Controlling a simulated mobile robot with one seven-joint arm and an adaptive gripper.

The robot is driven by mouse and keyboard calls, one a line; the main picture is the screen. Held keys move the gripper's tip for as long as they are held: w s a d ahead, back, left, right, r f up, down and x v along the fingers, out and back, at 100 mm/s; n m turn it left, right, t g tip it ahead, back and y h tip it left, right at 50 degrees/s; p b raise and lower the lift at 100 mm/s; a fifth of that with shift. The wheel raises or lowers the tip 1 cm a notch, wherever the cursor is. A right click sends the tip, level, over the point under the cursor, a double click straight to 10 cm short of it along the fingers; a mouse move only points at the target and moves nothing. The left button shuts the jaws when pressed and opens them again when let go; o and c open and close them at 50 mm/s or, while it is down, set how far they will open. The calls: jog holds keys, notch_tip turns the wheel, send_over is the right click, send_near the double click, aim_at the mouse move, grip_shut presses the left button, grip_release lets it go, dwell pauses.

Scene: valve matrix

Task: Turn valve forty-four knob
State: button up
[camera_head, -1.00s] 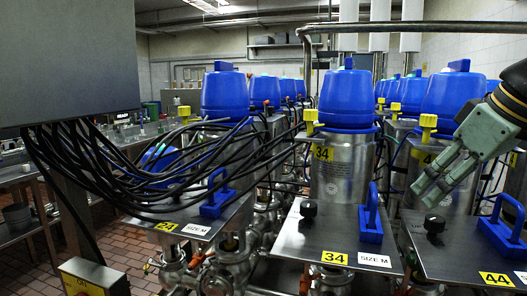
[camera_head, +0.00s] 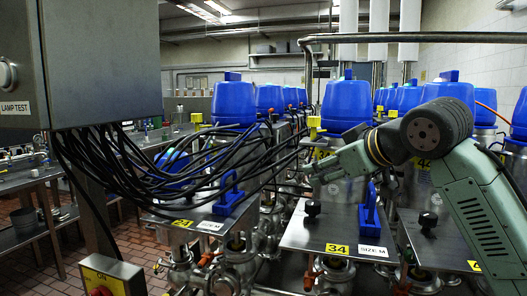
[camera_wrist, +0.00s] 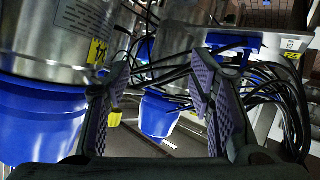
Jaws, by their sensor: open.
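The valve forty-four panel (camera_head: 410,252) is a grey metal plate at the lower right of the head view. It bears a small black knob (camera_head: 428,220). Its yellow label (camera_head: 474,266) is mostly hidden by my arm. My gripper (camera_head: 288,184) is well left of that knob, in front of the tank above the panel marked 34. In the wrist view my gripper (camera_wrist: 162,75) is open, with its two ridged purple-grey pads wide apart and nothing between them. The forty-four knob cannot be made out in the wrist view.
The panel marked 34 (camera_head: 310,238) has its own black knob (camera_head: 312,207) and blue handle (camera_head: 369,207), close below my gripper. Black cables (camera_head: 130,165) hang at the left and also show behind the pads (camera_wrist: 275,85). Blue-topped tanks (camera_head: 346,105) stand behind.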

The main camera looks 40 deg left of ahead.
jog(key=s+a+r+n+y, duration=0.2)
jog(key=s+a+y, duration=0.3)
jog(key=a, duration=0.6)
jog(key=shift+s+a+r+g, duration=0.25)
jog(key=shift+s+r+g, duration=0.05)
jog(key=shift+s+r, duration=0.2)
jog(key=shift+n, duration=0.3)
